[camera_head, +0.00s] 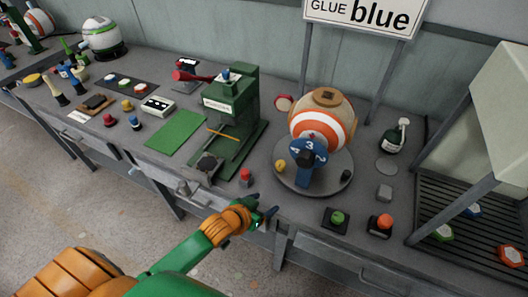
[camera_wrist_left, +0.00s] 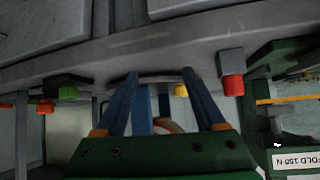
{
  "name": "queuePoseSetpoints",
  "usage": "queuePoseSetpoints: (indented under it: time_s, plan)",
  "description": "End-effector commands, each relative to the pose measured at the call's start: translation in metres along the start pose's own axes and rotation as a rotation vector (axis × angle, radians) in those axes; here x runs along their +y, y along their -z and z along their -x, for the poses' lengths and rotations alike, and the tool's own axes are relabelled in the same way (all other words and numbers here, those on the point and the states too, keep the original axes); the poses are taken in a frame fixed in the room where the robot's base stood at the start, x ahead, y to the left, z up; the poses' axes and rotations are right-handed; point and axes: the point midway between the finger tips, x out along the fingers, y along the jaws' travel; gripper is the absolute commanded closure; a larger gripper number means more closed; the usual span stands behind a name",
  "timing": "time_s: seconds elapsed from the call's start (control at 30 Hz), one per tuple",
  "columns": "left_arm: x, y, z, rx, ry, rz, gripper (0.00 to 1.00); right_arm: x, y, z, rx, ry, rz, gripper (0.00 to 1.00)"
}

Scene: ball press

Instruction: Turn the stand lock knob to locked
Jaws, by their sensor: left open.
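A round grey stand (camera_head: 313,183) holds an orange-and-white striped ball (camera_head: 323,115) with a blue numbered piece (camera_head: 308,160) in front of it. A small yellow knob (camera_head: 280,166) sits on the stand's left side and a black knob (camera_head: 346,175) on its right. I cannot tell which is the lock knob or its setting. My left gripper (camera_head: 264,205) is open and empty at the table's front edge, apart from the stand.
A red button (camera_head: 245,175) stands left of the stand. Green (camera_head: 338,217) and orange (camera_head: 381,222) buttons are at its front right. A green press (camera_head: 231,118) stands to the left. A slatted rack (camera_head: 480,180) is at the right.

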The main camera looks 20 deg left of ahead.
Motion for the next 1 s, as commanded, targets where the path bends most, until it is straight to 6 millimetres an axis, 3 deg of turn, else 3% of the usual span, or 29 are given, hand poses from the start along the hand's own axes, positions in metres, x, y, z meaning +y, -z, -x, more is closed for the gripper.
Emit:
queuePoseSetpoints:
  time_s: [0.2, 0.4, 0.73, 1.0]
  plan:
    - [-0.021, 0.045, -0.02, 0.196, -0.022, -0.006, 0.29, 0.001, -0.001, 0.0, -0.001, -0.001, 0.001, 0.5]
    - [-0.036, 0.07, -0.026, 0.304, -0.036, -0.005, 0.29, 0.003, -0.003, -0.001, -0.006, -0.005, 0.002, 0.5]
    - [-0.035, 0.086, -0.08, 0.312, -0.038, -0.003, 0.29, 0.004, -0.005, -0.018, -0.006, -0.006, 0.002, 0.5]
    - [-0.034, 0.092, -0.093, 0.31, -0.038, -0.004, 0.29, 0.003, -0.004, -0.021, -0.004, -0.005, 0.002, 0.5]
